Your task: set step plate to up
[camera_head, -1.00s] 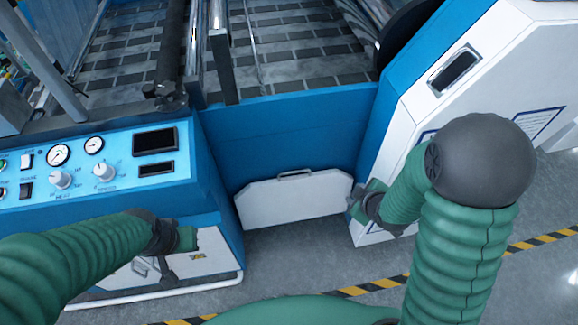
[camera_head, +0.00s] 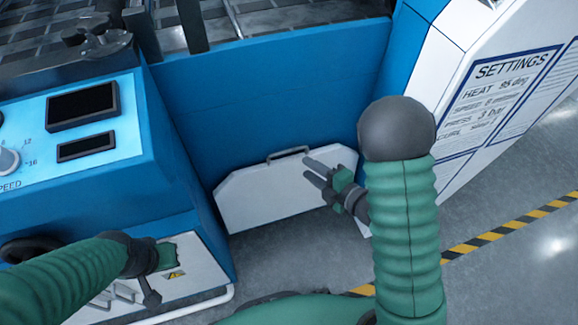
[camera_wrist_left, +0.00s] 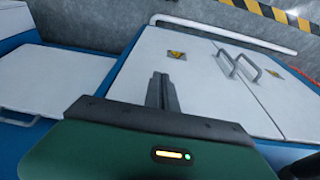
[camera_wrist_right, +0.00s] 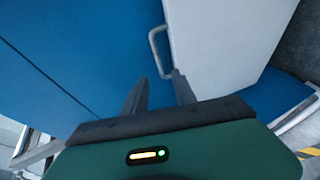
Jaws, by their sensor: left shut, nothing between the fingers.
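The step plate (camera_head: 262,197) is a white panel with cut-off corners, low in the recess of the blue machine. Its grey bar handle (camera_head: 288,154) is at its upper edge; I cannot tell the plate's exact tilt. My right gripper (camera_head: 306,167) is open, its fingers pointing left in front of the plate near the handle's right end. In the right wrist view the handle (camera_wrist_right: 153,45) is just beyond the open fingertips, with nothing between them. My left gripper (camera_wrist_left: 159,78) is shut and empty, near the white cabinet doors (camera_wrist_left: 202,75) at the left.
The blue control console (camera_head: 85,165) stands at the left above the cabinet. A white side cover with a settings label (camera_head: 510,95) rises at the right, near my right arm. Grey floor with a yellow-black stripe (camera_head: 490,237) lies in front.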

